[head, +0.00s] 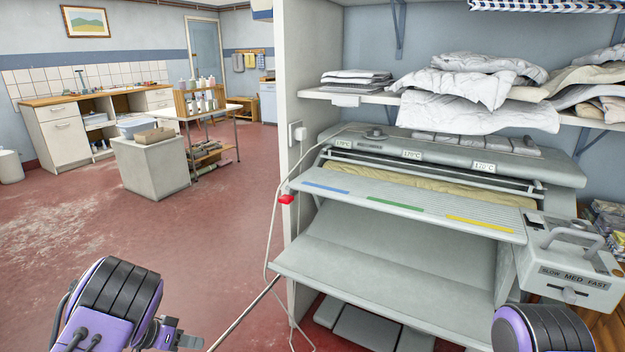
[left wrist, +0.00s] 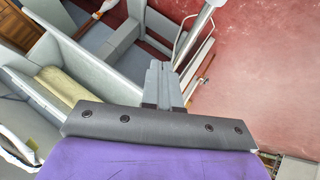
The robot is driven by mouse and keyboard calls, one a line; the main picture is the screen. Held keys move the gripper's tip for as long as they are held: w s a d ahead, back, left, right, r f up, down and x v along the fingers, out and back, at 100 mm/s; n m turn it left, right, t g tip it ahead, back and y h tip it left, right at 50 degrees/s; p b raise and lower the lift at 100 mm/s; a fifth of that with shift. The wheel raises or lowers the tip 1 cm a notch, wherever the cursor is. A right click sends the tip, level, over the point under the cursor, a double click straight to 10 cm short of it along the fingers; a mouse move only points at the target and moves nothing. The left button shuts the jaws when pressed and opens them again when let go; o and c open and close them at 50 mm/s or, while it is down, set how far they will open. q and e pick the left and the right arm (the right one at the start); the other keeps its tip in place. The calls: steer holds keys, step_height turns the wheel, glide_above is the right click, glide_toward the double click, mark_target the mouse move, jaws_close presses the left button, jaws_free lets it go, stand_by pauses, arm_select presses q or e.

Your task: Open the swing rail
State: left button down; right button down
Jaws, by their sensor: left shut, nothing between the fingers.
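The rotary ironer (head: 400,255) stands at the right in the head view. A thin metal rod (head: 243,314), which looks like the swing rail, slants from the ironer's left side down to the bottom edge. A pale metal bar, probably the same rail (left wrist: 196,42), shows at the top of the left wrist view. My left gripper (head: 188,341) is low at the left in the head view, to the left of the rod and apart from it. Its fingers (left wrist: 163,82) are closed together and empty in the wrist view. My right gripper is out of view; only part of that arm shows.
A loose cord (head: 273,220) hangs down the ironer's left side, near a red piece (head: 286,199). A shelf (head: 375,97) with folded linen is above the ironer. A grey block (head: 152,165) stands farther off. The red floor at the left is clear.

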arm_select(q)
steer(key=s+d+f+n+y+p, duration=0.1)
steer(key=s+f+n+y, duration=0.3)
steer(key=s, duration=0.7)
steer(key=s+d+f+n+t+y+p, duration=0.1)
steer(key=s+d+f+n+y, duration=0.2)
steer(key=s, duration=0.8)
step_height(320, 180, down, 2)
steer(key=shift+s+f+n+t+y, duration=0.15)
steer(key=shift+n+t+y, duration=0.15)
steer(key=shift+n+y, duration=0.7)
steer(key=c, duration=1.5)
jaws_free()
steer(key=s+r+n+g+y, duration=0.1)
steer(key=s+g, duration=0.2)
steer(key=s, duration=0.7)
steer(key=shift+s+r+y+p, duration=0.15)
steer(key=shift+s+y+p, duration=0.25)
steer(key=shift+p, duration=0.05)
steer(key=o, duration=0.3)
steer(key=shift+s+d, duration=0.1)
steer(key=shift+s, duration=0.15)
steer(key=shift+o, duration=0.2)
